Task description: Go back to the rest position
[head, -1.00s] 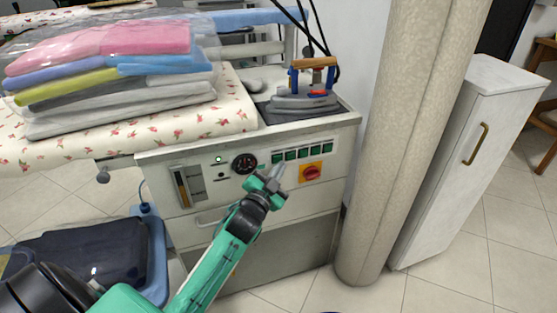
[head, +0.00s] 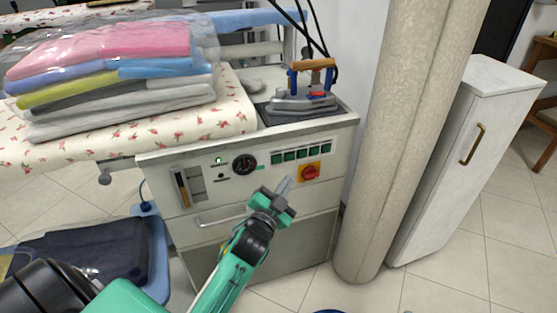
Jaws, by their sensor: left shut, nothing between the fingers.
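My left gripper (head: 284,188) is shut and empty on the end of my green and black arm. It is in front of the white ironing station (head: 192,151), below its row of green switches (head: 300,153) and just left of and below the red knob on a yellow plate (head: 309,173). It looks apart from the panel, though the depth is hard to judge. My right gripper is not in view.
An iron (head: 304,98) stands on top of the station at its right. Bagged folded clothes (head: 110,75) lie on the flowered board (head: 236,112). A blue bin (head: 158,255) with dark cloth is at lower left. A column (head: 395,130) and a white cabinet (head: 447,170) stand right.

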